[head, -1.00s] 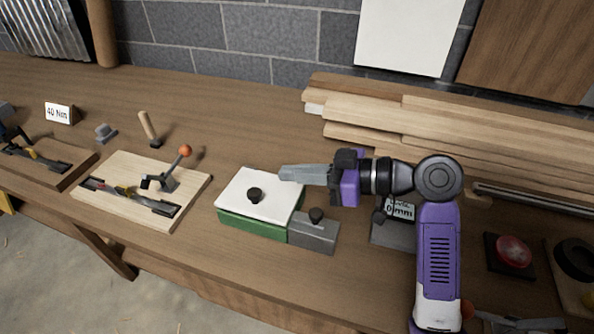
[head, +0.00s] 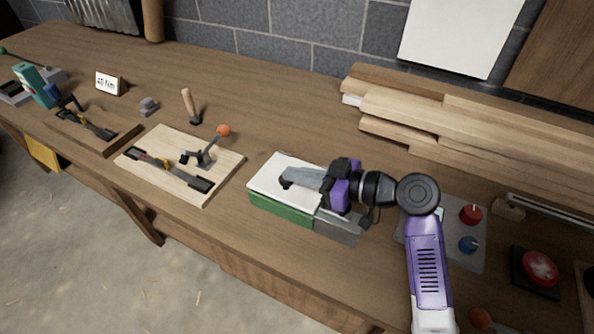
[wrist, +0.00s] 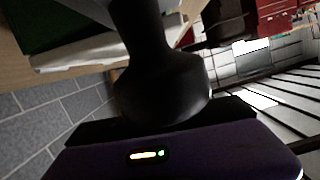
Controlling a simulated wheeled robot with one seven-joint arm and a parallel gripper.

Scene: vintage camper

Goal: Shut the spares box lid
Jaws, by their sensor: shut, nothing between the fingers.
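The spares box appears to be the green box (head: 278,208) near the bench's front edge. Its white lid (head: 267,180) lies over the top. I cannot tell whether it is fully closed. A black knob (head: 285,183) stands on the lid. A grey block (head: 338,229) adjoins the box's right end. My gripper (head: 289,177) is shut and empty, reaching leftward low over the lid. Its fingertips are at the knob; contact is unclear. My gripper hides the lid's right part. The wrist view shows green and white surfaces at upper left and a large dark rounded shape in the middle.
A pale board (head: 225,170) with a toggle clamp lies left of the box. Stacked planks (head: 430,120) lie behind. A panel with red (head: 470,214) and blue (head: 468,245) knobs and a red button (head: 540,267) are at right. Bare bench lies behind the box.

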